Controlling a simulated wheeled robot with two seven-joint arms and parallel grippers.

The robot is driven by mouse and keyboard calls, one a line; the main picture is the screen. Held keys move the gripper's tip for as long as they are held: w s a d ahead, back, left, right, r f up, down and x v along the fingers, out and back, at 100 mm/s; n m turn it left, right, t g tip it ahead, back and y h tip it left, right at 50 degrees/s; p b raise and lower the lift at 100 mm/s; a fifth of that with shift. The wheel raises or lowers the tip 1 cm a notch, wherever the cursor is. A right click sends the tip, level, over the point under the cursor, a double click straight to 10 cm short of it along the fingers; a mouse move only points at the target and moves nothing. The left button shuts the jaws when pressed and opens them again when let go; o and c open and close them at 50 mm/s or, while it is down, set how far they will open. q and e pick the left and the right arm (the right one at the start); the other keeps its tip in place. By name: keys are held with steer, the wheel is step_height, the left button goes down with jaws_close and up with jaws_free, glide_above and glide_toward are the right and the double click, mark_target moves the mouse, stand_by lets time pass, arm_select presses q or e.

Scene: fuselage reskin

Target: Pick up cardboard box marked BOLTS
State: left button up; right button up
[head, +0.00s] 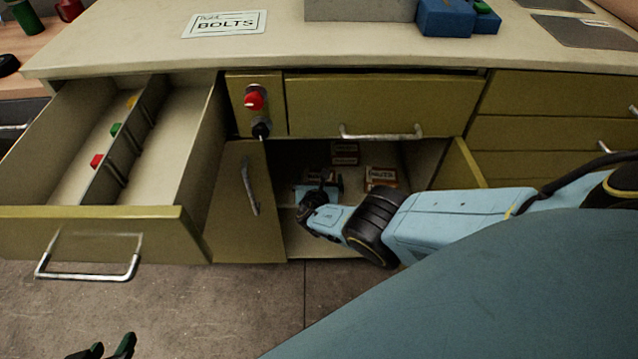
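Small brown cardboard boxes with pale labels sit inside the open lower cabinet. The box on the right (382,179) reads NUTS. A stack at the back (344,148) has labels too small to read. Another box (334,181) is partly hidden behind my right gripper (322,188), and its label cannot be read. I cannot make out which box is marked BOLTS. My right arm reaches into the cabinet from the right; its fingers are dark and small, and whether they touch a box is unclear. My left gripper (108,349) shows two fingertips apart at the bottom left, empty above the floor.
A card reading BOLTS (225,23) lies on the counter (150,35). A drawer (100,225) stands pulled out at left, with coloured pieces inside. The cabinet door (245,200) is left of the opening. A red knob (254,100) sits above it. The floor in front is clear.

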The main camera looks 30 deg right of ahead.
steer(key=shift+c, duration=0.4)
steer(key=c, duration=1)
steer(key=shift+c, duration=0.2)
steer(key=shift+r, duration=0.1)
